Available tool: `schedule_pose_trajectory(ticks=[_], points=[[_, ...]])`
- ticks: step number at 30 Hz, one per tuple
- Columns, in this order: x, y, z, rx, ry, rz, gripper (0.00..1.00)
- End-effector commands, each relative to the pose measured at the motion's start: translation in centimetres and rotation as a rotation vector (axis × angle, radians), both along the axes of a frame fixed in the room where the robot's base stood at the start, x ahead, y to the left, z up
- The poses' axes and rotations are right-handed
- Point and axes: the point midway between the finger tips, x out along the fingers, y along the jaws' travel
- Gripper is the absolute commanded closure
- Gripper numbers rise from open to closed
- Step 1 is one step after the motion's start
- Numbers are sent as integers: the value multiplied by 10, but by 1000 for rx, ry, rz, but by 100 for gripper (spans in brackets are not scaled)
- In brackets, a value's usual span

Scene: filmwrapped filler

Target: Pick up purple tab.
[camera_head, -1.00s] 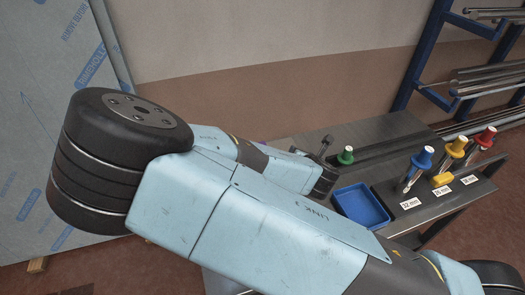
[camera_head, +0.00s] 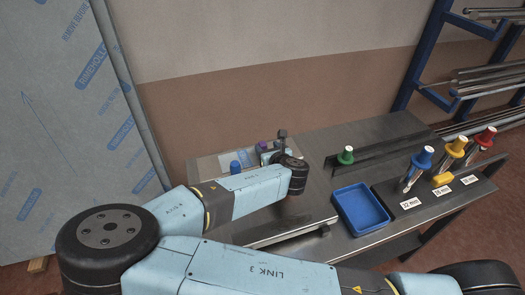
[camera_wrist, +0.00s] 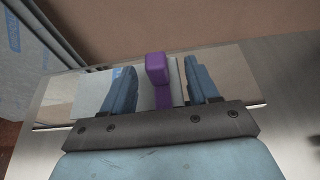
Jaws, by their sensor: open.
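The purple tab (camera_wrist: 157,72) stands up from a pale sheet between the two blue-grey fingers of my gripper (camera_wrist: 161,66) in the wrist view. The gripper is open, with a gap visible on each side of the tab. The dark palm bar of the gripper hides the tab's lower end. In the head view, a small purple patch of the tab (camera_head: 262,145) shows at the back of the workbench, beside my gripper (camera_head: 270,152). My wrist partly hides the gripper there, and I cannot tell whether a finger touches the tab.
Blue, yellow and red handled tools stand in a dark rack (camera_head: 410,204). A film-covered panel (camera_head: 70,110) stands at left.

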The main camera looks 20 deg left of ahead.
Motion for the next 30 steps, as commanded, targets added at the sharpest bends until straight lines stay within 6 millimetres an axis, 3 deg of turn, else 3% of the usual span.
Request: schedule_pose_trajectory(ticks=[8,18,28,30], points=[[12,11,-7,1,1,0,40],[38,38,-23,0,2,-2,40],[43,41,-25,0,1,-3,40],[43,41,-25,0,1,-3,47]])
